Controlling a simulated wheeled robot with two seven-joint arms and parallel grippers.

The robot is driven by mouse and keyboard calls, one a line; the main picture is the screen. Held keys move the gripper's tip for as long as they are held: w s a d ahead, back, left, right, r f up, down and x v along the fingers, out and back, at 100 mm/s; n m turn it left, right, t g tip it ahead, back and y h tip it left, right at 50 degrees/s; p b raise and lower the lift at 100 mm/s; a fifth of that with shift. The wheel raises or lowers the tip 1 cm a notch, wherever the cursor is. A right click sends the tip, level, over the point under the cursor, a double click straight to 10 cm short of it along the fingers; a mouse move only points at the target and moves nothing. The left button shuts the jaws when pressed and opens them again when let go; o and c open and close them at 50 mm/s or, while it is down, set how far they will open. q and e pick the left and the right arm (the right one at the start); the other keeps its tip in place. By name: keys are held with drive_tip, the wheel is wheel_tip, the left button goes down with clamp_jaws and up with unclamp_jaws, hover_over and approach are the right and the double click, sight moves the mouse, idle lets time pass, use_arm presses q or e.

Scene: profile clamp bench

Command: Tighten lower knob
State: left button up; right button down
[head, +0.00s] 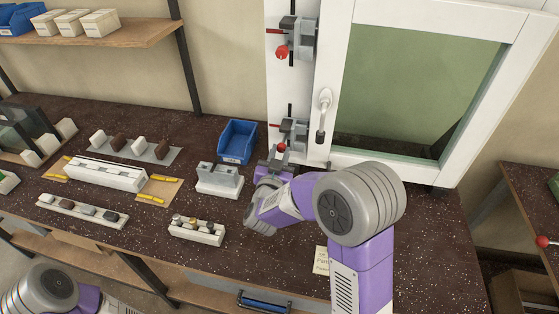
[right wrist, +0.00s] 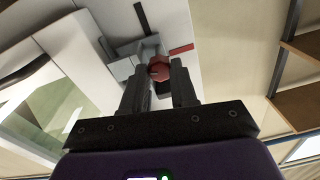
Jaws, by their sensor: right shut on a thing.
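The lower clamp (head: 295,130) is grey and sits on the white upright beside the window frame. Its red lower knob (head: 281,147) shows just above my right gripper (head: 277,160). In the right wrist view the red knob (right wrist: 159,69) sits between the fingertips of my right gripper (right wrist: 160,80), which is shut on it. The upper clamp (head: 298,40) with its own red knob (head: 282,52) is higher on the same upright. My left gripper is out of view; only part of that arm shows at the bottom left.
A white-framed window (head: 425,90) with a handle (head: 323,115) stands right of the clamps. On the dark speckled bench are a blue bin (head: 238,141), a grey-white block fixture (head: 219,180) and a tray of small parts (head: 197,233).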

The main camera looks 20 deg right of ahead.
drive_tip(key=shift+m+b, duration=0.6)
drive_tip(key=shift+m, duration=0.2)
drive_tip(key=c, duration=0.9)
unclamp_jaws()
drive_tip(key=shift+p+v, duration=0.4)
drive_tip(key=shift+v, duration=3.35)
drive_tip(key=shift+r, duration=0.15)
